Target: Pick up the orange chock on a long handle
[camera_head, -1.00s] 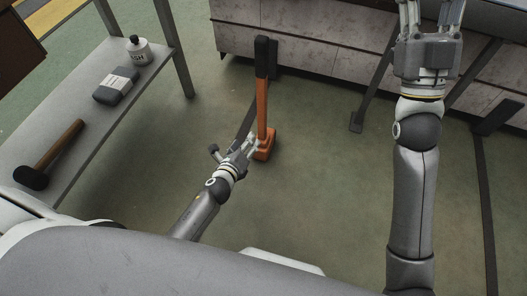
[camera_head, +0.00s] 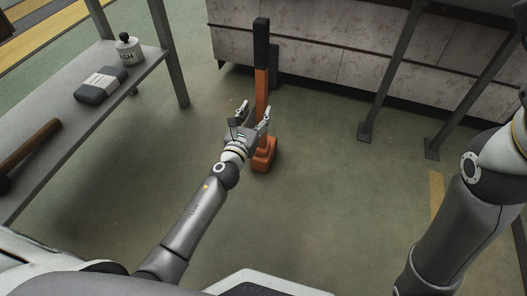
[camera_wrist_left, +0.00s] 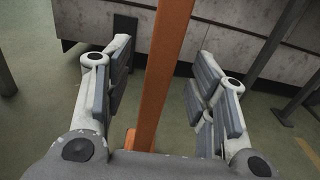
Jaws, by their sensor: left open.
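The orange chock (camera_head: 264,154) sits on the green floor, with its long orange handle (camera_head: 261,90) standing upright and ending in a black grip (camera_head: 261,44). My left gripper (camera_head: 254,110) is open at the lower part of the handle, above the chock. In the left wrist view the handle (camera_wrist_left: 164,75) runs up between the two open fingers of the left gripper (camera_wrist_left: 160,90), with a gap on both sides. The chock itself is mostly hidden there behind the gripper's body. My right arm shows at the right edge of the head view, its gripper out of frame.
A grey shelf table (camera_head: 60,127) on the left holds a white bottle (camera_head: 129,50), a dark grey labelled pack (camera_head: 101,85) and a wooden-handled tool (camera_head: 27,147). A pale panelled bench (camera_head: 330,50) stands behind the handle. Metal legs (camera_head: 392,75) stand at right. Floor around the chock is clear.

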